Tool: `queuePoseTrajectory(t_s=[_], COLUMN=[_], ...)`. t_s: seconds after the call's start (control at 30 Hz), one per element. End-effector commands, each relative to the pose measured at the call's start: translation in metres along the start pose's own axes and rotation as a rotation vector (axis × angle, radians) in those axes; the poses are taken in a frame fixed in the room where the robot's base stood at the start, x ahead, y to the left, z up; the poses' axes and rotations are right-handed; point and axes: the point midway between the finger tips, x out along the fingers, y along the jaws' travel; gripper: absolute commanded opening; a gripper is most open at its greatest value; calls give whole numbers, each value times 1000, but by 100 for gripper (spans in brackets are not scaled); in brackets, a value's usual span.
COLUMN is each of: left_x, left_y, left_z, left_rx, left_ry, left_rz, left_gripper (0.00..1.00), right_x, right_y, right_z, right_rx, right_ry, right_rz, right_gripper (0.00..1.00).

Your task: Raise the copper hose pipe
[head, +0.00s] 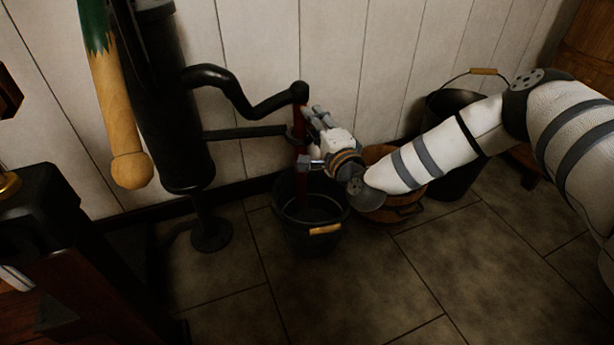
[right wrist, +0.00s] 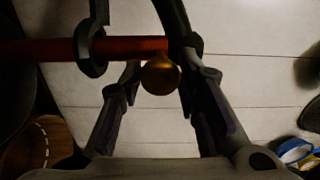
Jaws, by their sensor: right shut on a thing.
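The copper hose pipe (head: 301,165) is a reddish upright tube below the end of a bent black pipe, above a dark bucket. In the right wrist view the pipe (right wrist: 130,46) lies across the upper left, with a round brass knob (right wrist: 160,76) beside it. A black ring (right wrist: 91,52) goes around the pipe. My right gripper (head: 308,140) is at the pipe from the right, with its fingers on either side of the knob, shut on the hose pipe there. The exact contact is dark.
A dark bucket (head: 311,215) with a wooden grip stands under the pipe. A wooden tub (head: 400,207) and another black bucket (head: 455,182) stand to the right by the wall. The black pump body (head: 165,100) stands left. The tiled floor in front is clear.

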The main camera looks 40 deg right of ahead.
Motion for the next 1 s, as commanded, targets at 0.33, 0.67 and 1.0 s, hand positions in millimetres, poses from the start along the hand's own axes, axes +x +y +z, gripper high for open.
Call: queuePoseTrajectory(t_s=[0.33, 0.67, 1.0], left_x=[-57, -108, -144], left_y=[-3, -4, -4], left_z=[24, 46, 59], left_rx=[-9, -12, -10], left_ry=[100, 171, 222], left_rz=[1, 2, 3], left_gripper=[58, 58, 58], right_x=[1, 1, 1], right_y=[-107, -193, -249], right_z=[0, 0, -1], right_rx=[3, 2, 2], right_ry=[2, 3, 3], right_rz=[-18, -18, -13], right_gripper=[6, 6, 6])
